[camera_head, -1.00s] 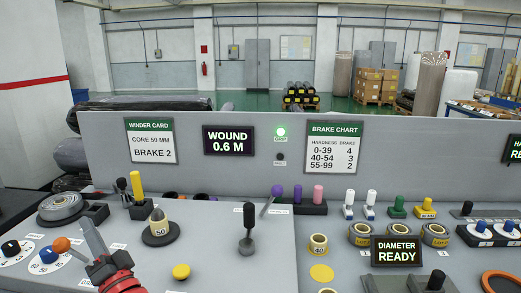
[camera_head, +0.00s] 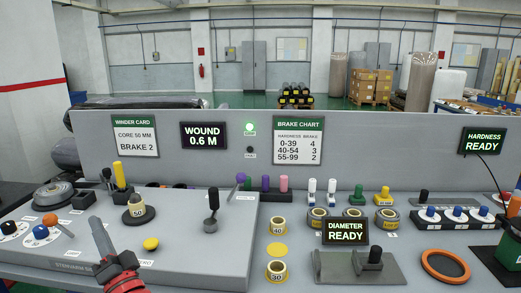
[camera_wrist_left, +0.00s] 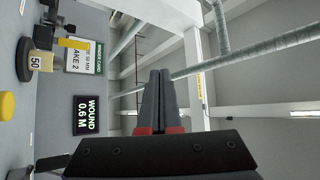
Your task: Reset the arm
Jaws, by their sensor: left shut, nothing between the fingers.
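My left gripper (camera_head: 103,238) is at the lower left in the head view, above the front part of the grey panel. Its grey fingers are shut with nothing between them, and it touches nothing that I can see. In the left wrist view the closed fingers (camera_wrist_left: 158,95) point toward the wall and ceiling beams. My right gripper is not in view.
Near my left gripper stand the core marked 50 (camera_head: 137,209), a yellow button (camera_head: 151,244), a black lever (camera_head: 212,207) and an orange-knobbed lever (camera_head: 50,220). Displays read WOUND 0.6 M (camera_head: 204,136), DIAMETER READY (camera_head: 345,232) and HARDNESS READY (camera_head: 482,141). A green lamp (camera_head: 250,128) is lit.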

